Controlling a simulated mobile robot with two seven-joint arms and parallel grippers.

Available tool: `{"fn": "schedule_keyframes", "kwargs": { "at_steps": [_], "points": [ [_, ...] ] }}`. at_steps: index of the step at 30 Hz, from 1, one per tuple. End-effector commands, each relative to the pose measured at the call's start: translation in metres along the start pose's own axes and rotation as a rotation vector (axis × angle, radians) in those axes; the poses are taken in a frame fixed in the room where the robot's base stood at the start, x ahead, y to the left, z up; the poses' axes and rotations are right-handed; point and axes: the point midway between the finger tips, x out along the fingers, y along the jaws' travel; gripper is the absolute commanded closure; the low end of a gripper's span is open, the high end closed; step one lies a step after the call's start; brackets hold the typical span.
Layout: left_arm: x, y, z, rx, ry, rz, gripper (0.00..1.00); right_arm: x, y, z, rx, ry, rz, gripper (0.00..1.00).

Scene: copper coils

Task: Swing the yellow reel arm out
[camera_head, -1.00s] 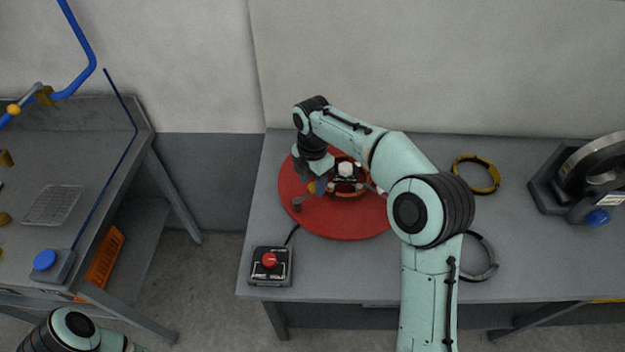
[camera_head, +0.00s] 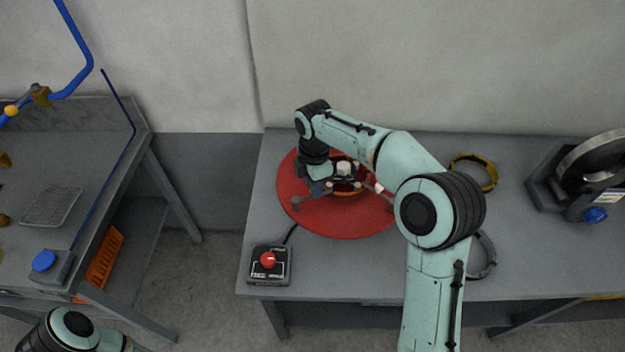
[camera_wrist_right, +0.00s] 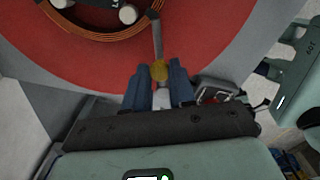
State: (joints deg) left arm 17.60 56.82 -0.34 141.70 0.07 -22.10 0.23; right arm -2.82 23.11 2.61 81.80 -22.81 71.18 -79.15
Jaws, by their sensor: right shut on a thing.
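A red round reel plate (camera_head: 345,230) lies on the right-hand bench with a copper coil (camera_head: 352,191) and a pale hub at its middle. In the right wrist view the red plate (camera_wrist_right: 205,40) and copper coil (camera_wrist_right: 120,36) fill the top. My right gripper (camera_head: 316,188) is low over the plate's left part. My left gripper is out of view.
A control box with a red button (camera_head: 269,261) stands at the bench's front left. A yellow ring (camera_head: 474,172) and a dark ring (camera_head: 484,256) lie to the right. A metal ring machine (camera_head: 588,170) stands far right. Another bench (camera_head: 100,115) is at left, across a floor gap.

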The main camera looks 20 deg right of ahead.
Motion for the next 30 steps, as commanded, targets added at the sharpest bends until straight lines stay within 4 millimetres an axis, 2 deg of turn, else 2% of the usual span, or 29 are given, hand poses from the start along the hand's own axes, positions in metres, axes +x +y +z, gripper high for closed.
{"fn": "schedule_keyframes", "kwargs": {
  "at_steps": [15,30],
  "points": [
    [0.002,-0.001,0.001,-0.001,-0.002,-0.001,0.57,0.000,-0.024,-0.010,0.489,0.002,-0.001,1.00],
    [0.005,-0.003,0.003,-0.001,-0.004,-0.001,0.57,0.000,-0.039,-0.026,0.948,0.002,-0.001,1.00]
  ]
}}
